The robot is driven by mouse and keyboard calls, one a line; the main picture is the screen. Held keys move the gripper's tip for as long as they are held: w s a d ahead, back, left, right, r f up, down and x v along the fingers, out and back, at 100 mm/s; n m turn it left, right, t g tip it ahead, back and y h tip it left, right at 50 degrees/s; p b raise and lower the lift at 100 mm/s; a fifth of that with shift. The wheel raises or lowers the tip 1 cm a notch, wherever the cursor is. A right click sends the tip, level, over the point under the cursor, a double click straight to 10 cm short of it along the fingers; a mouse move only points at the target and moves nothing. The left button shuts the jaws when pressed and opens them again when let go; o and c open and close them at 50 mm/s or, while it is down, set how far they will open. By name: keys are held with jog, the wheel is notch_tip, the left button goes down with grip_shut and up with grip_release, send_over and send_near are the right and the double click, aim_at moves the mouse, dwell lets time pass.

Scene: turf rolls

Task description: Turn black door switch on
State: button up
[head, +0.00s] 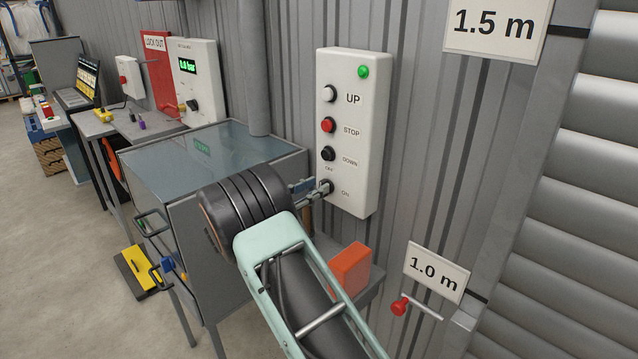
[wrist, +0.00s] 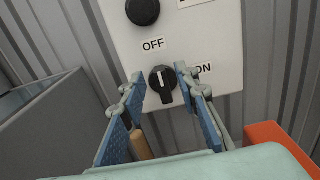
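The white door control box (head: 349,130) is on the corrugated wall, with UP, STOP and DOWN buttons above a black rotary switch (head: 328,185). In the wrist view the black switch (wrist: 162,84) has a white pointer line pointing roughly up, between the OFF label (wrist: 153,45) at upper left and the ON label (wrist: 202,69) at right. My gripper (wrist: 161,84) is open, with one blue-padded finger on each side of the knob. Gaps seem to show beside the knob, so I see no clear grip. In the head view my gripper (head: 312,190) reaches the box's lower left, partly covering the switch.
A grey cabinet (head: 205,165) stands left of my arm. An orange box (head: 350,268) sits on a ledge below the control box. A red-handled lever (head: 400,306) sticks out at lower right, beside the roller door (head: 590,200). A wooden handle (wrist: 143,145) shows below the left finger.

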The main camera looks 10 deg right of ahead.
jog(key=shift+x, duration=1.1)
grip_shut()
